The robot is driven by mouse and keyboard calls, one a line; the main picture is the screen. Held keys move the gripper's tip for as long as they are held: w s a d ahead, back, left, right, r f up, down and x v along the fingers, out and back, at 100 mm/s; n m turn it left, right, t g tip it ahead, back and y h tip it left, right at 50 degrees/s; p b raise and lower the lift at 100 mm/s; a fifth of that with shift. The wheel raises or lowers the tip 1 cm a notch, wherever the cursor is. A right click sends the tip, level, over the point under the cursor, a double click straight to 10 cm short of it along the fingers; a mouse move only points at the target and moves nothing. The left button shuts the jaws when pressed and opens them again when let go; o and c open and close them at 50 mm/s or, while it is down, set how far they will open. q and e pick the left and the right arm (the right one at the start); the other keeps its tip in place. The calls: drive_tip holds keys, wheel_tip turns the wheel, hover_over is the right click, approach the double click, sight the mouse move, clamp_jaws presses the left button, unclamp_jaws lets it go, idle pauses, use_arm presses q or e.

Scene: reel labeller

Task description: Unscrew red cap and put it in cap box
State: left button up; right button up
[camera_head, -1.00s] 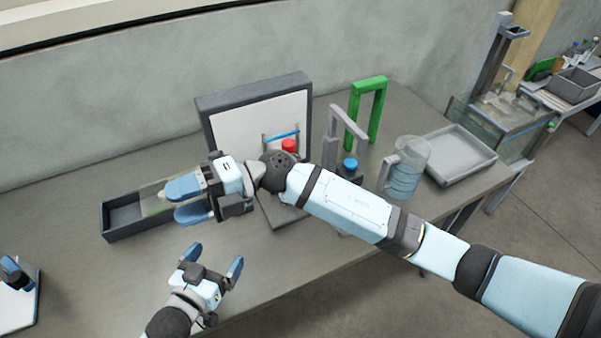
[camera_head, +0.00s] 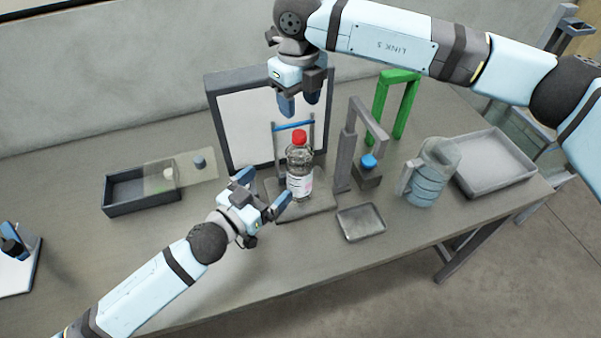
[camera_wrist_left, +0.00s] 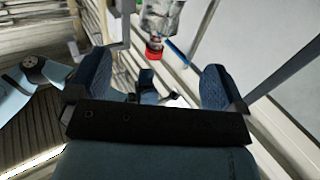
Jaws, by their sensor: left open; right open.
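A clear bottle (camera_head: 299,173) with a white label stands upright on a grey base plate in front of a white panel. Its red cap (camera_head: 299,137) is on top. In the left wrist view the red cap (camera_wrist_left: 154,50) and part of the bottle (camera_wrist_left: 160,20) appear between and beyond the fingers. My left gripper (camera_head: 266,194) is open, low and just left of the bottle. My right gripper (camera_head: 299,104) is open, pointing down above the cap and clear of it. The dark open box (camera_head: 142,199) on the left may be the cap box; I see no label on it.
A translucent sheet (camera_head: 190,174) lies by the dark box with a small dark piece (camera_head: 199,161) near it. A grey stand with a blue knob (camera_head: 369,160), small tray (camera_head: 361,222), jug (camera_head: 431,175), green frame (camera_head: 396,100) and large tray (camera_head: 493,160) stand right. The front table is clear.

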sight(291, 163)
use_arm(q)
drive_tip(key=x, duration=1.1)
drive_tip(key=shift+w+d, duration=0.15)
